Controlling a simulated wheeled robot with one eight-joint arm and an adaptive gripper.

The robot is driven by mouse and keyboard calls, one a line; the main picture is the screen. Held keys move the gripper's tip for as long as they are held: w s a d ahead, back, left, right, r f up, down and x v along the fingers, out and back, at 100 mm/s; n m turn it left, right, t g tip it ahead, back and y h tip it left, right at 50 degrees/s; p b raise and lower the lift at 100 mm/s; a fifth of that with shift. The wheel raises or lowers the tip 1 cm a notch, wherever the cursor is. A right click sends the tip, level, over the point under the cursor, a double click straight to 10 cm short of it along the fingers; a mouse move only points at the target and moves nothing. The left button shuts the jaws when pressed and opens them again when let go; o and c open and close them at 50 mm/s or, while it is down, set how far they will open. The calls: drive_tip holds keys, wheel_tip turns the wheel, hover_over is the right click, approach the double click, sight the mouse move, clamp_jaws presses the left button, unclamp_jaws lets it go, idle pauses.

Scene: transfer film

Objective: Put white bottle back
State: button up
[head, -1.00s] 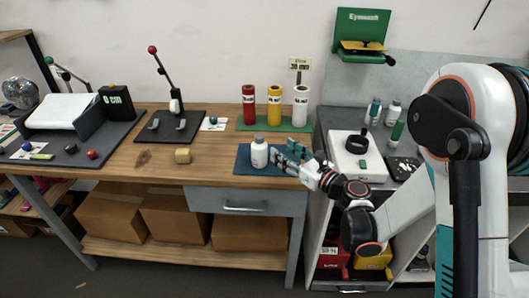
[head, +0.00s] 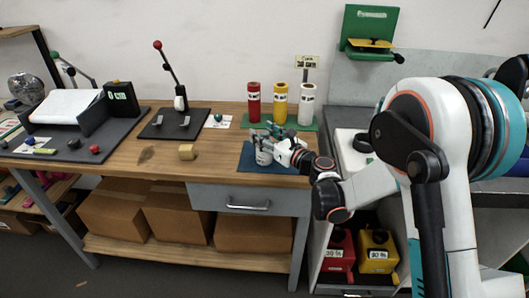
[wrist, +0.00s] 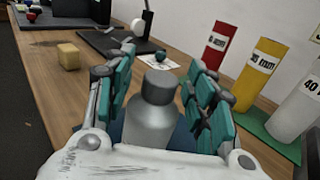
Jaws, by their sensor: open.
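The white bottle (head: 263,157) stands upright on the blue mat (head: 247,165) near the front right of the wooden table. It also shows in the wrist view (wrist: 152,113), grey-looking in shadow, with a grey cap. My gripper (head: 266,143) is at the bottle. In the wrist view its teal-padded fingers (wrist: 160,100) are open, one on each side of the bottle. I cannot tell whether either finger touches it. In the head view the gripper hides part of the bottle.
Red (head: 253,102), yellow (head: 280,103) and white (head: 306,104) cylinders stand on a green mat (head: 292,124) behind the bottle. A small wooden block (head: 187,152) lies to the left. A lever stand (head: 172,122) is farther back left. The table between block and blue mat is clear.

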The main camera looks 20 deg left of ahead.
clamp_jaws()
idle(0.3)
